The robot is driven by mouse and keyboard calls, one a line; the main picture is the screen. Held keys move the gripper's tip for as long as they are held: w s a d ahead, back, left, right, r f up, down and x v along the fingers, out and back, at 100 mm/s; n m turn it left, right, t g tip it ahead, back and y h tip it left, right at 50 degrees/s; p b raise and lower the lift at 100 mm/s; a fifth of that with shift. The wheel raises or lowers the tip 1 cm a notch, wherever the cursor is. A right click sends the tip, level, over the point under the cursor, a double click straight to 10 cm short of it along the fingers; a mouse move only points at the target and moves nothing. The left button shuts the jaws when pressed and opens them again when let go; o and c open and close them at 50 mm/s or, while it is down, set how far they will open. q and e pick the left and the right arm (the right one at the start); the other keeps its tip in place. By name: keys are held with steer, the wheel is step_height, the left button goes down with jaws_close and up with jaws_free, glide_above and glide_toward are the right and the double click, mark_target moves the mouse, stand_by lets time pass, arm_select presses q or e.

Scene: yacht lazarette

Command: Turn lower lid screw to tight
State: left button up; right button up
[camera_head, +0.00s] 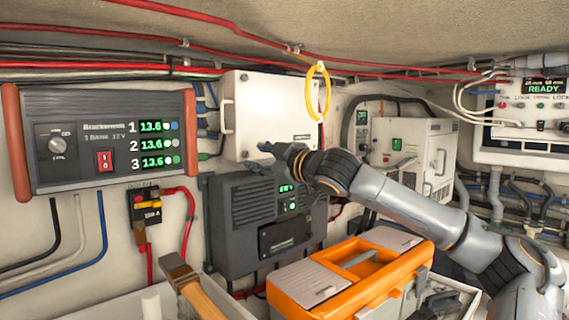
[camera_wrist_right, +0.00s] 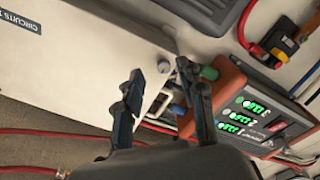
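The white lidded box (camera_head: 250,100) is on the wall at the centre of the head view, with a handle on its left side. Its pale face also fills the left of the right wrist view (camera_wrist_right: 80,60). My right gripper (camera_head: 270,152) is at the box's lower edge. In the wrist view its two dark fingers (camera_wrist_right: 162,82) are spread apart with nothing held. A small grey round part (camera_wrist_right: 164,66) shows between the fingertips at the box's edge; I cannot tell surely whether it is the lower lid screw. The gripper hides the box's lower part in the head view. My left gripper is not in view.
A dark grey unit (camera_head: 235,225) sits just below the box. An orange toolbox (camera_head: 375,285) is under my right arm. A charger panel (camera_head: 105,140) is at left. A yellow ring (camera_head: 318,92) hangs by the box's right side. Red cables (camera_head: 250,38) run above.

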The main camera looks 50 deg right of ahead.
steer(key=shift+s+a, duration=0.3)
steer(key=shift+s, duration=0.35)
steer(key=s, duration=0.8)
steer(key=shift+s+a, duration=0.2)
steer(key=shift+a, duration=0.25)
